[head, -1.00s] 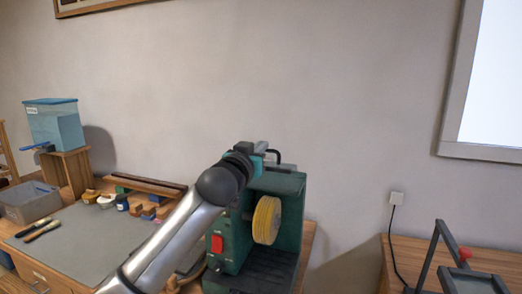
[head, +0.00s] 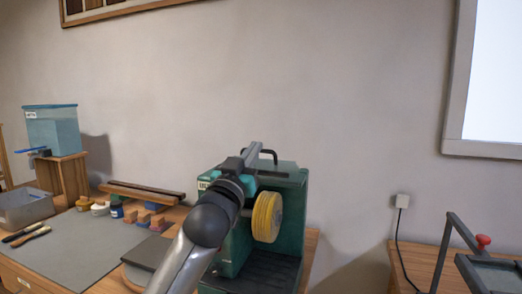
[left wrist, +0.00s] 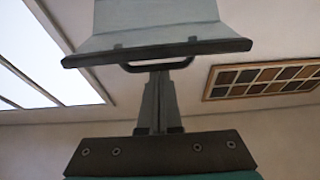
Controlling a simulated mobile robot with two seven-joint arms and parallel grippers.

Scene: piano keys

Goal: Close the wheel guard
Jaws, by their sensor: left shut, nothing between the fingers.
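The green grinding machine (head: 282,182) stands on the bench with its yellow wheel (head: 267,217) uncovered at the front. The wheel guard shows in the left wrist view as a pale grey panel (left wrist: 158,22) with a dark lower edge and a dark loop handle (left wrist: 178,65). A dark handle (head: 270,153) also shows at the top of the machine in the head view. My left gripper (head: 254,149) is shut and empty at the machine's top left, near this handle. In the left wrist view its fingers (left wrist: 159,78) point up towards the handle; I cannot tell whether they touch.
To the left are a grey mat (head: 75,245), a grey bin (head: 25,208), small jars (head: 116,211) and a blue tank (head: 52,128) on a wooden stand. A dark metal frame with a red knob (head: 483,240) stands at the right. A gap separates the two benches.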

